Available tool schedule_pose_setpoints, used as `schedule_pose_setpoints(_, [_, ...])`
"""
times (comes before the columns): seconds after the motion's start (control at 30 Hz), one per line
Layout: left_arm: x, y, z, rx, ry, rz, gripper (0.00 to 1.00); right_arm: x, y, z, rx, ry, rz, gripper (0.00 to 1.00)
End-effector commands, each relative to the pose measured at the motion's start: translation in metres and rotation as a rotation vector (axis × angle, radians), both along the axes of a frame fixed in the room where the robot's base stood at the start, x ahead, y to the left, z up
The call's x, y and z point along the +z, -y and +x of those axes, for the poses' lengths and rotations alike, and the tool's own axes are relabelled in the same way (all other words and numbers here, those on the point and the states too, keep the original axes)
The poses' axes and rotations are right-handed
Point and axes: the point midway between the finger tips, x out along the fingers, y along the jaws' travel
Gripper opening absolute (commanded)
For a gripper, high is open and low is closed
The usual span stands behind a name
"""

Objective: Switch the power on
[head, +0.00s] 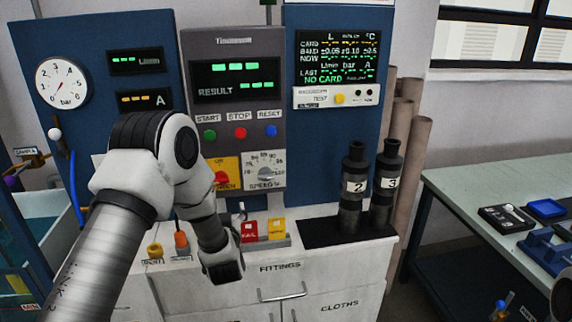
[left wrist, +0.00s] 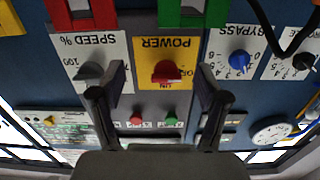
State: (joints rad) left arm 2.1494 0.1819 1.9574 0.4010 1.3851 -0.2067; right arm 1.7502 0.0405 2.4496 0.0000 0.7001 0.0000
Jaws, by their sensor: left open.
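The power switch is a red knob (left wrist: 167,72) on a yellow plate (left wrist: 180,49) marked POWER in the left wrist view, which is upside down. In the head view its yellow plate (head: 226,166) is partly hidden by my left arm. I cannot tell which position the knob is in. My left gripper (left wrist: 163,82) is open and empty, with one finger to each side of the knob in the left wrist view. Whether either finger touches it cannot be told. In the head view the jaws are mostly hidden by my wrist.
The grey speed knob (head: 265,174) is close beside the power plate. Start, stop (head: 240,133) and reset buttons are above it. A blue bypass knob (left wrist: 239,61) is on its other side. Red and yellow trays (head: 250,230) and dark pump tubes (head: 352,190) stand on the counter.

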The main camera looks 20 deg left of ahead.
Motion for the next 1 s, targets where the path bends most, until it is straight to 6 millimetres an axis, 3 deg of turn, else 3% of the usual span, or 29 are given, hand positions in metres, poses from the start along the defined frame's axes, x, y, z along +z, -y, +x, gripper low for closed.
schedule_pose_setpoints(0.03, [0.024,-0.004,0.004,0.008,0.036,-0.006,0.75,0.004,0.000,0.000,0.001,-0.001,0.000,0.40])
schedule_pose_setpoints(0.13, [0.046,-0.007,0.008,0.012,0.070,-0.010,0.75,0.006,0.000,0.000,0.001,-0.001,0.000,0.40])
schedule_pose_setpoints(0.27, [0.048,-0.013,0.019,0.011,0.074,-0.009,0.75,0.010,0.000,-0.001,0.001,-0.002,0.000,0.40])
schedule_pose_setpoints(0.6, [0.046,-0.044,0.069,0.009,0.070,-0.009,0.75,0.025,0.000,0.000,0.001,-0.001,0.000,0.40])
schedule_pose_setpoints(0.87, [0.044,-0.046,0.074,0.008,0.069,-0.008,0.75,0.024,0.000,0.000,0.001,-0.001,0.000,0.40])
schedule_pose_setpoints(0.9, [0.044,-0.046,0.074,0.008,0.069,-0.008,0.71,0.024,0.000,0.000,0.001,-0.001,0.000,0.40])
schedule_pose_setpoints(1.0, [0.044,-0.046,0.074,0.008,0.069,-0.008,0.36,0.024,0.000,0.000,0.001,-0.001,0.000,0.40])
